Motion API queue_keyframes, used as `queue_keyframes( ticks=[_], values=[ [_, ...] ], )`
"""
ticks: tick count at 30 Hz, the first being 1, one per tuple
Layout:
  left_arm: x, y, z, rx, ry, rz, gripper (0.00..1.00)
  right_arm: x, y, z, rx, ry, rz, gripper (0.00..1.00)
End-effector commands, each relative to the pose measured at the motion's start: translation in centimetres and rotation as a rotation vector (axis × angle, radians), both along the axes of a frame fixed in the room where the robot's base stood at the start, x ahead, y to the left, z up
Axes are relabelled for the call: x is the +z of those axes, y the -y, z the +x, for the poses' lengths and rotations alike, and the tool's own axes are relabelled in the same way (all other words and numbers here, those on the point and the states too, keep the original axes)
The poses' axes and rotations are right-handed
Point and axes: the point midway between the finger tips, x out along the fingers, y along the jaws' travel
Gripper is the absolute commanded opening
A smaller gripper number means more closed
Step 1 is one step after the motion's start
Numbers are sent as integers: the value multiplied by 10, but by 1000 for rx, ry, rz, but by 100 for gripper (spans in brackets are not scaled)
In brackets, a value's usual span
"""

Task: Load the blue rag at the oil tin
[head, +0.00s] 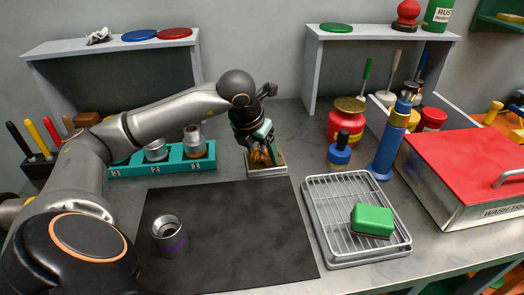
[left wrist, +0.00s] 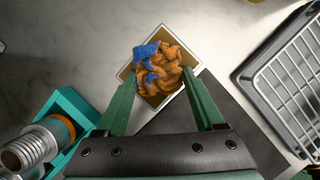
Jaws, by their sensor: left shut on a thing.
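My left gripper (head: 262,143) points down over a small shallow tray (head: 281,172) at the back edge of the dark mat. It is shut on the rag, a crumpled cloth with blue and orange-brown patches. In the left wrist view the rag (left wrist: 165,66) lies between the two green fingers, over the tray (left wrist: 124,73). I cannot tell whether the rag still touches the tray floor. A red tin (head: 340,126) with a brass lid and yellow label stands to the right; it looks like the oil tin. My right gripper is not in view.
A wire rack (head: 322,205) with a green sponge (head: 372,220) lies right of the dark mat (head: 235,240). A metal fitting (head: 168,234) stands on the mat. Blue bottles (head: 390,140) stand near the tin. A teal holder (head: 178,163) with fittings is left; a red-lidded box (head: 470,160) is right.

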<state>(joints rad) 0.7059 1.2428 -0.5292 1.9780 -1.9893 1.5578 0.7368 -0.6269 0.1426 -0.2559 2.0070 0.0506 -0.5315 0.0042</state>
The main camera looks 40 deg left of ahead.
Motion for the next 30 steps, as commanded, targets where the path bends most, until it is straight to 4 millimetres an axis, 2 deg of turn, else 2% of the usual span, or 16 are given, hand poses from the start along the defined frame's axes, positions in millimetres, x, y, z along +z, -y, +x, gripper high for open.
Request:
queue_keyframes(
  ticks=[5,10,30],
  values=[
    [-3,1,-1,-1,-9,0,25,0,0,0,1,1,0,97],
    [2,1,-1,-1,-9,-1,25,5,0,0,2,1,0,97],
    [59,0,0,0,-2,-1,25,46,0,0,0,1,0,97]
  ],
)
